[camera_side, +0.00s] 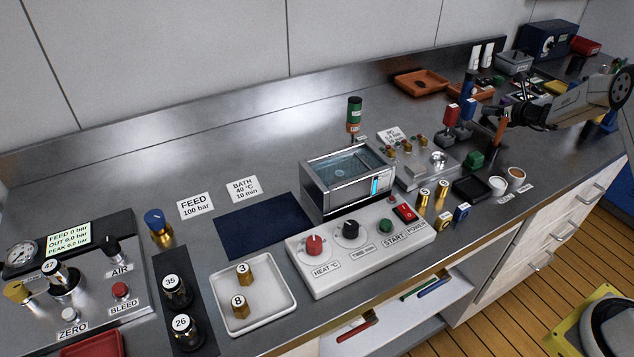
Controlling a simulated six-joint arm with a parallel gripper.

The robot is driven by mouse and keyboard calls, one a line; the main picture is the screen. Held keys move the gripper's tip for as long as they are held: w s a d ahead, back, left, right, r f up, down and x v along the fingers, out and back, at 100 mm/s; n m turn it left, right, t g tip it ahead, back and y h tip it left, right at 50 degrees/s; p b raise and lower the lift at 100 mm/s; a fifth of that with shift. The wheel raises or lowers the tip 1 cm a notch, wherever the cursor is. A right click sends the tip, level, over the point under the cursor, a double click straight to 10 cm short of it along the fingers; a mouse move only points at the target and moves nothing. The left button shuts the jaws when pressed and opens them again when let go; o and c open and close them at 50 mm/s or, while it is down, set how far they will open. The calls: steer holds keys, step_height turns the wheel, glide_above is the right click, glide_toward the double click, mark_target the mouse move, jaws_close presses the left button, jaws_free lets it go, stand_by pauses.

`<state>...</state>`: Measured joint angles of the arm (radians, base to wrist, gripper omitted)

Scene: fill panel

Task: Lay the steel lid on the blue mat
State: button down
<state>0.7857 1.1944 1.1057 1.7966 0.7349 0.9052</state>
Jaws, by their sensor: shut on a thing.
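The dark blue mat (262,226) lies flat and bare on the bench, left of the water bath (347,180). The bath is a steel box, and its water surface shows from above, uncovered. I cannot make out a steel lid for certain. My gripper (503,119) is at the right, above the bench and far from the mat. It is shut on a slim, upright orange-brown thing (500,131), too small to identify.
A white control box (360,255) stands in front of the bath. A white tray (253,297) with two brass weights is in front of the mat. A valve panel (425,165) stands between bath and gripper. The back left bench is clear.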

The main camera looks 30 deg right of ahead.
mark_target(489, 118)
steer(key=shift+w, duration=0.45)
steer(key=shift+f, duration=1.7)
steer(key=shift+f, duration=0.1)
steer(key=shift+c, duration=1.3)
jaws_free()
steer(key=shift+f, duration=0.1)
steer(key=shift+r, duration=0.2)
steer(key=shift+v, duration=6.05)
